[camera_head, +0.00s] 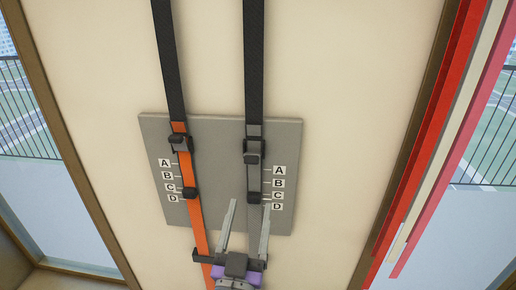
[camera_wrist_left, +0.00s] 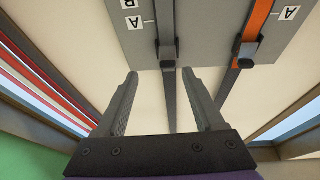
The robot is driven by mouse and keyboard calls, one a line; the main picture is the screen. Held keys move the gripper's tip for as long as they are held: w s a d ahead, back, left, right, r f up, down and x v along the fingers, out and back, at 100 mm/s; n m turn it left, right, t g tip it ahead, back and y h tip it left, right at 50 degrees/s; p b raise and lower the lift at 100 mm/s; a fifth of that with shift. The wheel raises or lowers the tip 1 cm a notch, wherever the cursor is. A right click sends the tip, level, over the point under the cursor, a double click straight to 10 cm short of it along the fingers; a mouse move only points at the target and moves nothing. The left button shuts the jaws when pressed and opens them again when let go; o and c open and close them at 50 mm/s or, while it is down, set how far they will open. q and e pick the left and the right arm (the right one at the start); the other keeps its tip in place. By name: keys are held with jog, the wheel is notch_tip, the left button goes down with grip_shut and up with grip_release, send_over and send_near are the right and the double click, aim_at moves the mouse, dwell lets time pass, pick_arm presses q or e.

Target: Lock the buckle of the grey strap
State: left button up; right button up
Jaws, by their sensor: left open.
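The grey strap (camera_head: 255,180) runs down the right side of a grey board (camera_head: 220,150), below a black strap (camera_head: 254,70). Its dark buckle (camera_head: 254,150) sits near the board's top, just above label A; whether it is locked is too small to tell. The buckle also shows in the left wrist view (camera_wrist_left: 167,50). In the left wrist view the strap line passes between the fingertips (camera_wrist_left: 161,74).
Label columns A to D flank the straps. The wall (camera_head: 360,80) around the board is bare. Red and white strips (camera_head: 430,130) hang at the right.

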aim_at(251, 161)
pick_arm(q)
jog(key=shift+n+t+y, duration=0.3)
jog(key=shift+n+y, duration=0.2)
jog(key=shift+y, duration=0.2)
jog(key=x, duration=0.3)
jog(key=r+p+x, duration=0.1)
jog(key=x, duration=0.3)
jog(key=p+x, duration=0.1)
jog(key=x, duration=0.3)
jog(key=shift+s+a+r, duration=0.1)
jog(key=shift+a+r, duration=0.2)
pick_arm(e)
jog(key=r, duration=0.1)
jog(key=w+r, duration=0.1)
jog(key=r, duration=0.1)
jog(key=shift+w, duration=0.25)
